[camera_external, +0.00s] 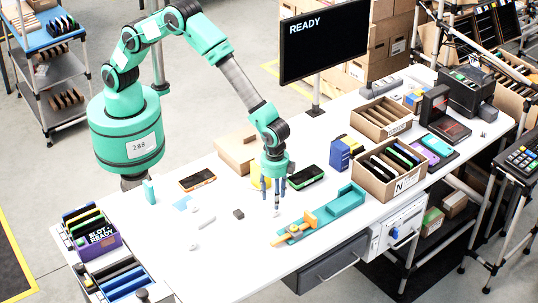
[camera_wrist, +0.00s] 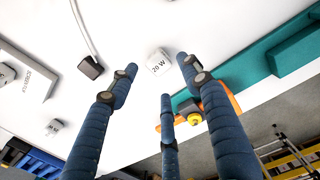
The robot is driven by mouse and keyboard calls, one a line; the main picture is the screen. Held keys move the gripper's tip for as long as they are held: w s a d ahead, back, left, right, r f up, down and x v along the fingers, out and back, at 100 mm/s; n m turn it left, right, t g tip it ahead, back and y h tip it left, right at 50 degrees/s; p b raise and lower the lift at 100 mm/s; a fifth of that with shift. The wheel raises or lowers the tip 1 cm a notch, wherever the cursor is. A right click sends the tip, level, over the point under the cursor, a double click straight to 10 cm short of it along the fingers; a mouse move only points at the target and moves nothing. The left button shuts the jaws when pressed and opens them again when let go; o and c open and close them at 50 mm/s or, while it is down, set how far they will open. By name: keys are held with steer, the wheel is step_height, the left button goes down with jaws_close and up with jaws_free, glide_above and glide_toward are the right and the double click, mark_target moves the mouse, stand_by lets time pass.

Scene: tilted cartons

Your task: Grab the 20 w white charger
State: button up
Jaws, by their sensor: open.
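The white charger marked "20 W" (camera_wrist: 158,62) lies on the white table in the wrist view, just beyond and between my fingertips. My gripper (camera_wrist: 160,80) has blue segmented fingers, spread apart with nothing between them. In the external view my gripper (camera_external: 272,198) points down over the table, near its front edge. The charger is too small and too close to the fingers to make out clearly there. I cannot tell the exact height of the fingertips above it.
A black plug with a cable (camera_wrist: 91,67), a white power brick (camera_wrist: 37,83) and a small white adapter (camera_wrist: 55,126) lie to the left. A teal holder (camera_wrist: 292,52) and an orange tool (camera_external: 297,227) lie to the right. A carton (camera_external: 390,172) stands farther right.

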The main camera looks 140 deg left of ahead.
mark_target(274, 210)
steer(key=shift+f, duration=0.5)
steer(key=shift+f+b, duration=0.35)
steer(key=shift+f, duration=2.25)
steer(key=c, duration=1.1)
